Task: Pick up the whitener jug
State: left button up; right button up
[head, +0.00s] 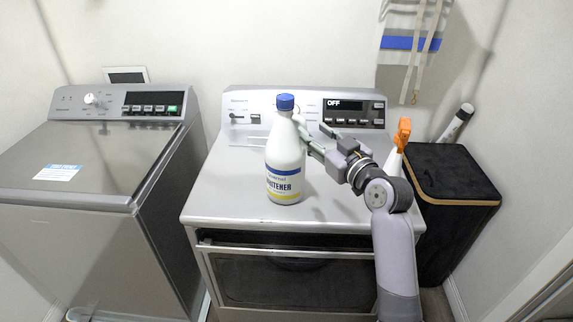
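The whitener jug (285,170) is a white bottle with a blue cap and a blue and yellow label. It stands upright on top of the right-hand machine (225,195), left of my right gripper. My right gripper (309,131) comes in from the right with its fingers spread apart, pointing left at the jug's upper right side. The fingertips are at or very near the jug; I cannot tell whether they touch it. The jug's far side is hidden. My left gripper is not in view.
A spray bottle with an orange nozzle (403,133) stands right of my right gripper, partly behind my arm. A topload washer (95,160) is at left. The machine top left of the jug is clear.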

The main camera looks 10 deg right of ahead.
aim_at(304, 126)
jog(key=p+x, duration=0.1)
jog(key=x, duration=0.2)
jog(key=shift+w+f, duration=0.1)
jog(key=shift+w, duration=0.2)
jog(key=shift+w+a+f+p, duration=0.15)
jog(key=shift+w+p, duration=0.15)
jog(key=shift+w, duration=0.2)
jog(key=shift+c, duration=0.2)
grip_shut()
